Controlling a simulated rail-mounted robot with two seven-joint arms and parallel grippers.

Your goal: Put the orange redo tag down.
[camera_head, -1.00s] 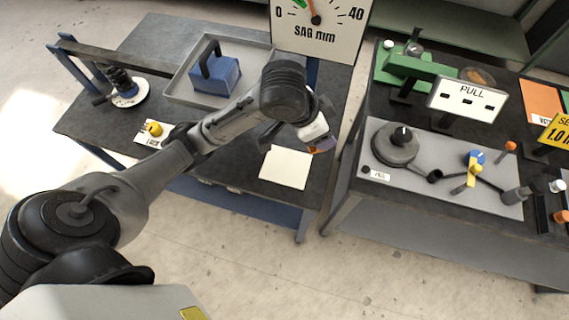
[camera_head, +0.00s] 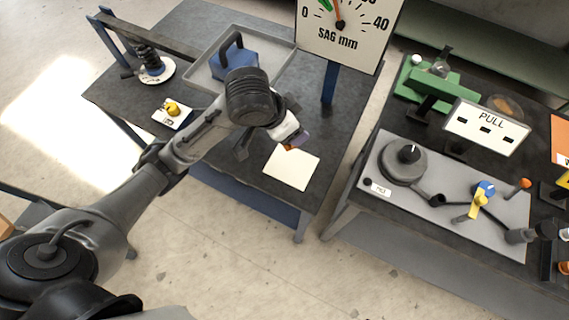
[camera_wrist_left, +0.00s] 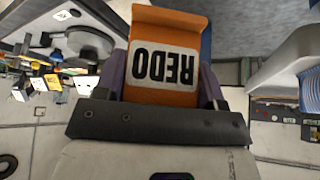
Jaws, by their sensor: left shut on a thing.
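The orange redo tag (camera_wrist_left: 165,55) fills the upper middle of the left wrist view, its black REDO lettering upside down there. My left gripper (camera_wrist_left: 163,88) is shut on it, with a finger on each side. In the head view my left gripper (camera_head: 292,140) hangs over the left table, by the far edge of a cream card (camera_head: 291,168). Only a small orange bit of the tag (camera_head: 290,147) shows there; the gripper hides most of it. I cannot tell whether the tag touches anything below. My right gripper is in neither view.
A grey tray (camera_head: 195,82) with a blue weight (camera_head: 234,64) stands behind my arm. The SAG mm dial (camera_head: 347,30) rises on a post at the back. A gap separates this table from the right table (camera_head: 345,205). Dark tabletop right of the card is clear.

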